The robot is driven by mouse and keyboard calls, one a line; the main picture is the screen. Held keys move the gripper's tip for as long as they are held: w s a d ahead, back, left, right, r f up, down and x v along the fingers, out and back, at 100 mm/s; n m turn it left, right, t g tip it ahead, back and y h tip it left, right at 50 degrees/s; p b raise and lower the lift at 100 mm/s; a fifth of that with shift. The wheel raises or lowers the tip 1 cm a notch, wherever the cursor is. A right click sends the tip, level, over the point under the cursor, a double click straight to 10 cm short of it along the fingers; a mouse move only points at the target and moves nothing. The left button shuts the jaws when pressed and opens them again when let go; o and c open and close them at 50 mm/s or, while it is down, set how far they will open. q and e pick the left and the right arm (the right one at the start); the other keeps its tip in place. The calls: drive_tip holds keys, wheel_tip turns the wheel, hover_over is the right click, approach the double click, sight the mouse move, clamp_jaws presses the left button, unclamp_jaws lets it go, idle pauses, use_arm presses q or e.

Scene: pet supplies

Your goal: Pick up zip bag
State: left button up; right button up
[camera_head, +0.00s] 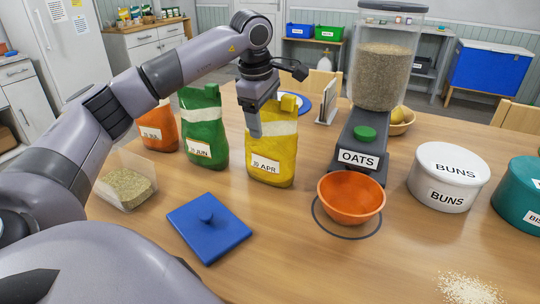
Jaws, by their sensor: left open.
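A clear bag with tan grain in it, which looks like the zip bag (127,187), lies on the left of the wooden table, close to my left arm. My left gripper (254,132) is open, pointing down in front of the upper part of the yellow bag (275,153). It is well to the right of the zip bag and apart from it. I cannot tell whether the gripper touches the yellow bag. My right gripper is not in view.
A green bag (204,125) and an orange bag (160,128) stand behind the zip bag. A blue lid (220,235) lies right of it. An orange bowl (351,200) sits before the oats dispenser (358,150). A white buns tin (447,172) stands right. The front middle is clear.

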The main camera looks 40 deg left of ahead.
use_arm(q)
drive_tip(key=shift+x, duration=0.8)
clamp_jaws()
drive_tip(key=shift+r, duration=0.1)
drive_tip(key=w+a+r+p+v, duration=0.1)
drive_tip(key=w+p+v, duration=0.2)
drive_tip(key=v, duration=1.6)
drive_tip(key=shift+w+r, duration=0.2)
drive_tip(key=shift+w, duration=0.3)
